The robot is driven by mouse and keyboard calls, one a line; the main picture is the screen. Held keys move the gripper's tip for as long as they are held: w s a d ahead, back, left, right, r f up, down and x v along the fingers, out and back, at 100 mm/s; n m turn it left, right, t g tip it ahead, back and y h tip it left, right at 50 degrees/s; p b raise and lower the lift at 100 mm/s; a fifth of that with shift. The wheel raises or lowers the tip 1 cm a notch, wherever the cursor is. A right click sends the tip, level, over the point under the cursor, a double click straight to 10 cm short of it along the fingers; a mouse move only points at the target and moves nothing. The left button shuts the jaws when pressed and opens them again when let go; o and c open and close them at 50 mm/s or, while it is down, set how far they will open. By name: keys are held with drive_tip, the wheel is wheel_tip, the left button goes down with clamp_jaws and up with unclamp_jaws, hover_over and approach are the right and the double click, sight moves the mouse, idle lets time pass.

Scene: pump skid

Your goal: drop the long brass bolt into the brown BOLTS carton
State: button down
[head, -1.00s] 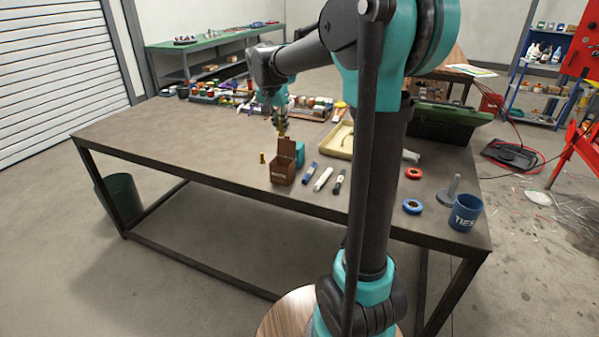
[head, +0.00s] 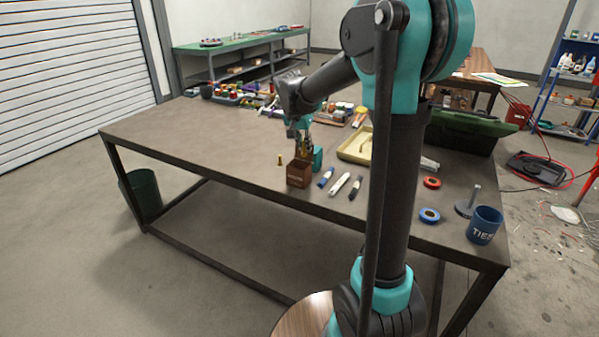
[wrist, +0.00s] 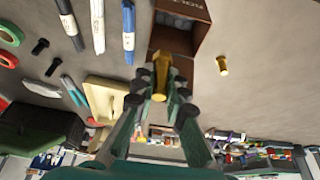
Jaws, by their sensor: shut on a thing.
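The brown BOLTS carton (head: 298,174) stands near the front edge of the table. It also shows at the top of the wrist view (wrist: 190,12), with its opening facing the gripper. My gripper (wrist: 160,88) is shut on a long brass bolt (wrist: 161,68). In the head view my gripper (head: 301,148) is just above and behind the carton, and the bolt's lower end is hard to make out there. In the wrist view the bolt's head lies at the carton's opening. A second, shorter brass bolt (head: 280,160) stands on the table left of the carton.
A cream tray (head: 355,146), tape rolls (head: 429,215) and a blue TIES cup (head: 484,225) are further right.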

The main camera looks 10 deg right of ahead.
drive_tip(key=c, duration=1.5)
unclamp_jaws()
drive_tip(key=v, duration=1.2)
drive_tip(key=s+d+f+n+y, duration=0.1)
drive_tip(key=s+d+f+n, duration=0.1)
drive_tip(key=s+f, duration=0.6)
drive_tip(key=s+d+f+n+y, duration=0.1)
drive_tip(key=s+d+f+n, duration=0.1)
drive_tip(key=s+f, duration=0.7)
drive_tip(key=s+d+f+n, duration=0.2)
drive_tip(key=s+f+n, duration=0.1)
drive_tip(key=s+f, duration=0.5)
drive_tip(key=shift+s+d+f+y, duration=0.1)
drive_tip(key=shift+s+d+y, duration=0.1)
drive_tip(key=shift+s, duration=0.25)
drive_tip(key=shift+s+d+f+y, duration=0.1)
drive_tip(key=shift+s+d+y, duration=0.1)
drive_tip(key=shift+s, duration=0.2)
